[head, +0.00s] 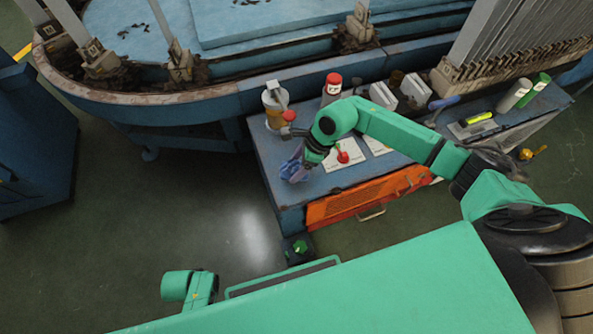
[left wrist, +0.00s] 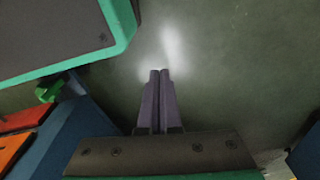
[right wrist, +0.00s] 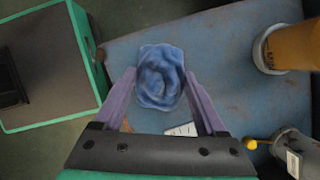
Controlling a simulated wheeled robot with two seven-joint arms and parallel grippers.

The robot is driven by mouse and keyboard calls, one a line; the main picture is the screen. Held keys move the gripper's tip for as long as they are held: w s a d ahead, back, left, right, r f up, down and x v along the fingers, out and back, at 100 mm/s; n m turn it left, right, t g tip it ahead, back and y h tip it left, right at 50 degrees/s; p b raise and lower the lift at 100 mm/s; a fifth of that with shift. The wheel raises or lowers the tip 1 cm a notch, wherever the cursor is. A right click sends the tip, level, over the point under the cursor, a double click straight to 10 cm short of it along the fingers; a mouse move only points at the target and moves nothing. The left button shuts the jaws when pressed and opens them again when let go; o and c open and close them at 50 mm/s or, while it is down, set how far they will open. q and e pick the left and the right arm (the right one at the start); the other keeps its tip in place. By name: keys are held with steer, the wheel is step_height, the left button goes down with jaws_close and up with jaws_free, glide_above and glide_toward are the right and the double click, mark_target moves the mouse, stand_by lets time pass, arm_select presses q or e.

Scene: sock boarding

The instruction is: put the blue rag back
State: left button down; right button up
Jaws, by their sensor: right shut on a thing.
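The blue rag (head: 292,171) is a crumpled bundle at the left end of the blue bench (head: 285,191). In the right wrist view, the rag (right wrist: 160,86) sits between the fingertips of my right gripper (right wrist: 158,76), which is shut on it. The bench top (right wrist: 221,62) lies beneath the rag; I cannot tell whether they touch. My left gripper (left wrist: 159,76) is shut and empty above the floor in the left wrist view.
An amber container (head: 275,109), a red-capped bottle (head: 332,88) and grey boxes (head: 383,95) line the back of the bench. A red-knobbed item (head: 343,156) lies near my right arm. An orange panel (head: 365,196) fronts the bench. The floor on the left is clear.

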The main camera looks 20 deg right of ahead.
step_height(320, 180, down, 3)
steer(key=shift+r, duration=0.15)
arm_select(q)
steer(key=shift+w+d+r, duration=0.15)
steer(key=shift+w+r, duration=0.15)
steer(key=shift+r, duration=0.1)
arm_select(e)
steer(key=o, duration=1.3)
steer(key=shift+c, duration=0.2)
arm_select(q)
steer(key=shift+w+d+r, duration=0.1)
steer(key=shift+w+r, duration=0.05)
steer(key=shift+r, duration=0.05)
